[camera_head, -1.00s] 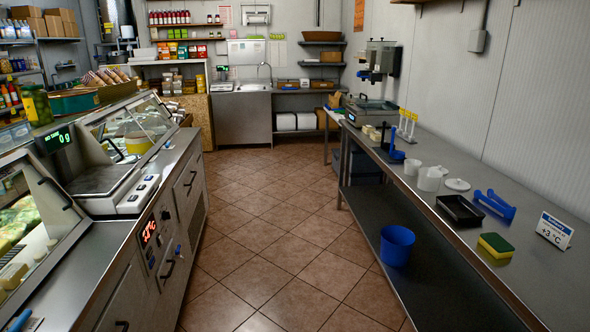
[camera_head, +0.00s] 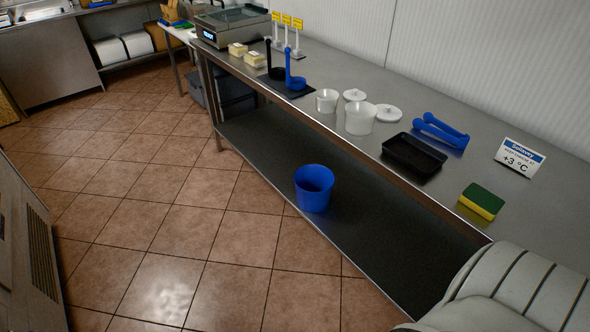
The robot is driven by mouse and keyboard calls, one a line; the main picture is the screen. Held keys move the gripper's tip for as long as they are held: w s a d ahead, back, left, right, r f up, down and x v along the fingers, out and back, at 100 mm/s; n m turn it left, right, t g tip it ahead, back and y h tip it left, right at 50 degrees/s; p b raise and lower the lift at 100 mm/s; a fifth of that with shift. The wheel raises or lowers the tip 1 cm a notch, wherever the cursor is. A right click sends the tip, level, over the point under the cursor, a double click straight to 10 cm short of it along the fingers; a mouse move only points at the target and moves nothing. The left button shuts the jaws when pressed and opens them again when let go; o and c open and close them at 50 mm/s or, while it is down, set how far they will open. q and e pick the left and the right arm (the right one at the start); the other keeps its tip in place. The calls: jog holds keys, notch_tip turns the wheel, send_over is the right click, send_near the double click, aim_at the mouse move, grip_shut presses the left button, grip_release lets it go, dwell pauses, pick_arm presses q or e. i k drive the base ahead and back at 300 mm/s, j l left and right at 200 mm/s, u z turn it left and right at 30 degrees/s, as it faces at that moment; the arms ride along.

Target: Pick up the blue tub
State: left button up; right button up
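The blue tub (camera_head: 314,189) is a round, open-topped bucket. It stands upright on the dark lower shelf (camera_head: 262,158) of the steel workbench, near the shelf's front edge. Nothing covers it in the head view. A pale ribbed part of my own body shows at the bottom right, to the right of the tub and apart from it. Neither of my grippers shows in the head view.
The steel bench top (camera_head: 330,75) overhangs the lower shelf. The tiled floor (camera_head: 170,215) is clear; a counter (camera_head: 28,245) stands left.

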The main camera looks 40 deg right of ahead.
aim_at(315, 183)
jog(key=i+z, duration=0.1)
jog(key=i, duration=1.85)
jog(key=i+z, duration=0.25)
jog(key=z, duration=0.15)
jog(key=i+j+z, duration=0.15)
jog(key=i+z, duration=0.15)
jog(key=z, duration=0.15)
jog(key=i+j+z, duration=0.2)
jog(key=z, duration=0.2)
